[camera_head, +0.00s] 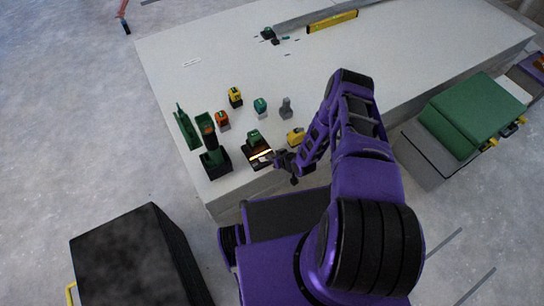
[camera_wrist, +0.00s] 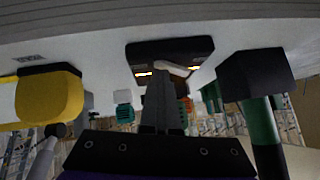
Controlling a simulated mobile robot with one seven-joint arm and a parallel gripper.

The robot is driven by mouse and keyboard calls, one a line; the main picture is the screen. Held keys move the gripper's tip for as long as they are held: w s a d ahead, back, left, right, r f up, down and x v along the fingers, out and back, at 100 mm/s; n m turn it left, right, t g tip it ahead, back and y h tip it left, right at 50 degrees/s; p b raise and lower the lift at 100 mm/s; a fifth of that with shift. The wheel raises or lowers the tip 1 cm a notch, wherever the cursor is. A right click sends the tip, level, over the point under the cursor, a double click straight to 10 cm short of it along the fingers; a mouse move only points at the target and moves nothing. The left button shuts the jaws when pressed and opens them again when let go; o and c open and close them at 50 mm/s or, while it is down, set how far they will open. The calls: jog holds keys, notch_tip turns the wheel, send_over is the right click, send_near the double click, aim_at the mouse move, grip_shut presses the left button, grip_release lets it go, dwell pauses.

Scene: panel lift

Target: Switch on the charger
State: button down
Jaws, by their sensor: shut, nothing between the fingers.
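The charger (camera_head: 262,155) is a black box near the front edge of the white table, with a green-and-black battery (camera_head: 253,138) on it. Yellow-orange lit strips show on its front. In the wrist view, which is upside down, the charger (camera_wrist: 168,48) shows two lit patches with a pale bar between them. My gripper (camera_head: 270,158) is shut and empty, with its fingertips at the charger's front. In the wrist view my gripper (camera_wrist: 159,82) covers part of that front, and I cannot tell whether it touches.
A green-and-black drill (camera_head: 212,153) stands left of the charger, and a yellow tool (camera_head: 296,137) lies to the right. Several small batteries (camera_head: 235,97) stand behind. A yellow level (camera_head: 332,21) lies far back. The table's middle is clear.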

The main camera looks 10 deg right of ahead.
jog(key=shift+a+r, duration=0.1)
jog(key=shift+r+p, duration=0.45)
jog(key=shift+r, duration=0.25)
jog(key=shift+w+r, duration=0.1)
